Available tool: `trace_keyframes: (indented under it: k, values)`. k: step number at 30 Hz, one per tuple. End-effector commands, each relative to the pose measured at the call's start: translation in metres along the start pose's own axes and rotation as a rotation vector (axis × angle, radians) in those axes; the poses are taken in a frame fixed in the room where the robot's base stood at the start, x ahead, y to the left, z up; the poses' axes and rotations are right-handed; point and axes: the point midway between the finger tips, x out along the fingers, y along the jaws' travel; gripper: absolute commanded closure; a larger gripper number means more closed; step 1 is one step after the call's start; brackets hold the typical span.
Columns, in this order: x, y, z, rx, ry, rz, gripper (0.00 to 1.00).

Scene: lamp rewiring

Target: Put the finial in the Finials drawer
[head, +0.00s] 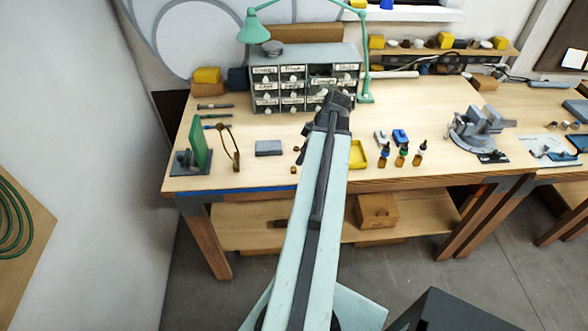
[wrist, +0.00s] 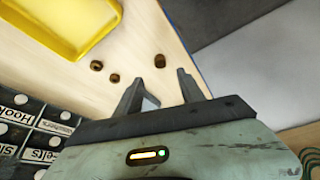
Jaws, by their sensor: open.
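My gripper (wrist: 160,76) is open and empty in the wrist view, with its two dark fingers apart. A small brown knob-like piece (wrist: 160,61) lies on the wooden bench just beyond the gap between the fingertips; it may be the finial. Two similar small brown pieces, one (wrist: 97,65) and another (wrist: 114,78), lie to its left. The grey drawer cabinet (head: 263,104) stands at the back of the bench in the head view, with rows of white labels. I cannot make out a Finials label. My arm hides part of the bench in the head view.
A yellow tray (head: 358,161) lies right of my arm; it also shows in the wrist view (wrist: 73,50). Small dropper bottles (head: 402,157) stand beside it. A green lamp (head: 365,85) stands by the cabinet. A grey block (head: 269,148) lies left of my arm.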

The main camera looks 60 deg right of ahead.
Motion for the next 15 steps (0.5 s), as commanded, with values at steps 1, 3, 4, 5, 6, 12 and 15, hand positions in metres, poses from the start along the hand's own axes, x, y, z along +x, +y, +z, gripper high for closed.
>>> trace_keyframes:
  k: [1,3,4,5,6,12,15]
  values:
    - [0.0,0.0,0.001,-0.001,0.001,0.001,0.54]
    - [0.004,0.0,0.001,-0.002,0.0,0.0,0.54]
    - [0.007,0.0,0.002,-0.002,0.0,0.0,0.54]
    - [0.011,0.0,0.002,-0.002,0.0,0.0,0.54]
    - [0.017,0.0,0.003,-0.001,0.0,0.0,0.54]
    - [0.028,0.0,0.001,0.0,-0.001,0.0,0.54]
    - [0.034,0.0,0.002,0.0,-0.001,0.0,0.54]
